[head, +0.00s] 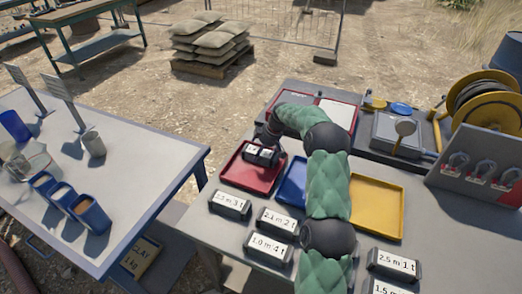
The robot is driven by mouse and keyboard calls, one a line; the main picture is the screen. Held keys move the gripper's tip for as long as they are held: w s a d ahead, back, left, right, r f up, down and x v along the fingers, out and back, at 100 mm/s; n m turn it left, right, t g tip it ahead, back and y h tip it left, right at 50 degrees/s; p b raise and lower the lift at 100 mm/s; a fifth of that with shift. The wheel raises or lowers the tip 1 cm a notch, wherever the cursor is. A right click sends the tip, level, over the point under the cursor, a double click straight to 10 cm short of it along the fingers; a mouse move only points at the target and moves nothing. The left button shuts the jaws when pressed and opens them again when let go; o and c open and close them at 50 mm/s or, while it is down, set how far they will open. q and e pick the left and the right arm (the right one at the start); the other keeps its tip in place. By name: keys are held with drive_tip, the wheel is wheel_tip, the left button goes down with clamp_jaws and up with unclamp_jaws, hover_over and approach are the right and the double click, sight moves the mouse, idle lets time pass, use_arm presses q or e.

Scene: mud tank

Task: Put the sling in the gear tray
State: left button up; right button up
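Several dark sling packs with white labels lie on the grey table: one marked 2.5 m 3 t (230,204), one 2.1 m 2 t (278,222), one 1.0 m 4 t (268,248), one 2.5 m 1 t (393,265) and one partly cut off (388,288). Another labelled pack (261,155) is at the red tray (245,178). My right gripper (265,141) is right over that pack, close to or touching it; its fingers are too small and dark to read. A blue tray (291,184) and a yellow tray (378,208) stand alongside. Which one is the gear tray is unclear.
My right arm hides part of the blue tray and table. Behind are a grey scale (398,133), a yellow reel (487,105) and a shackle board (480,172). A left-hand table (130,190) holds blue cups (88,213). A gap separates the tables.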

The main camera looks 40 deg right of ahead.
drive_tip(key=p+v, duration=0.3)
drive_tip(key=v, duration=0.9)
drive_tip(key=shift+r+p, duration=0.15)
drive_tip(key=shift+p, duration=0.25)
